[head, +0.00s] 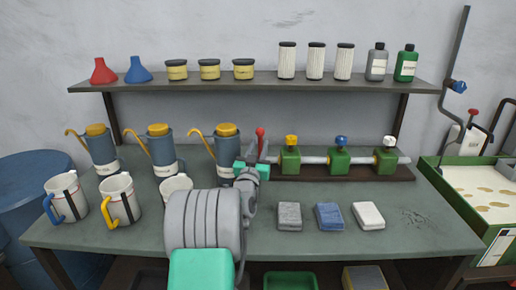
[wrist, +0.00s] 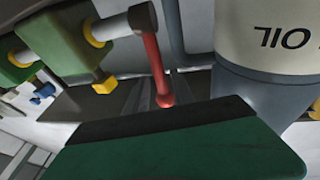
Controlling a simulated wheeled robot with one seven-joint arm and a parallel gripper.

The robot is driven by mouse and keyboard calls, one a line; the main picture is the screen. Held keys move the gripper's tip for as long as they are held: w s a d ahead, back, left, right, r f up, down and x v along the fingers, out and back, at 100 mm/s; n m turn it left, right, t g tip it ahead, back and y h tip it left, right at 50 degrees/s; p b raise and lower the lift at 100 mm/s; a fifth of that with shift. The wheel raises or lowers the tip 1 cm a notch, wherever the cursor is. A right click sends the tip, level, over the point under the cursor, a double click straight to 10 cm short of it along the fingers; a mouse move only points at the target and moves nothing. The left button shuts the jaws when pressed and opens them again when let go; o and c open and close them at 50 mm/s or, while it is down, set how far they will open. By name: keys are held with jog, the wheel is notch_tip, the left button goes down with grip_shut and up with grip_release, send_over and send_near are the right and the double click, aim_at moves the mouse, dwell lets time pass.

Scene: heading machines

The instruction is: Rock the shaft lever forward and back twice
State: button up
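The shaft lever is a red rod with a rounded knob (head: 260,133), standing at the left end of the shaft assembly on the bench. The wrist view shows the red lever (wrist: 156,65) fixed to a grey hub, its knob near the black-edged green part of my gripper in the foreground. My gripper (head: 256,153) is at the lever, its grey fingers looking spread with a small gap. I see no clear grip on the lever, and contact cannot be told. The silver shaft (head: 314,160) runs right through several green bearing blocks (head: 290,160) with yellow, blue and white caps.
A blue-grey oil can (head: 226,153) stands close left of my gripper, also large in the wrist view (wrist: 275,85). More cans and mugs (head: 120,202) stand further left. Grey, blue and white blocks (head: 329,216) lie at the front right. A shelf (head: 250,82) hangs behind.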

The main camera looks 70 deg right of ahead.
jog(key=shift+o, duration=0.7)
jog(key=shift+a+f, duration=0.2)
jog(key=shift+a, duration=0.15)
jog(key=s+a+b, duration=0.1)
jog(key=a+b, duration=0.2)
jog(key=a, duration=0.9)
jog(key=shift+s+a, duration=0.2)
jog(key=shift+c, duration=0.2)
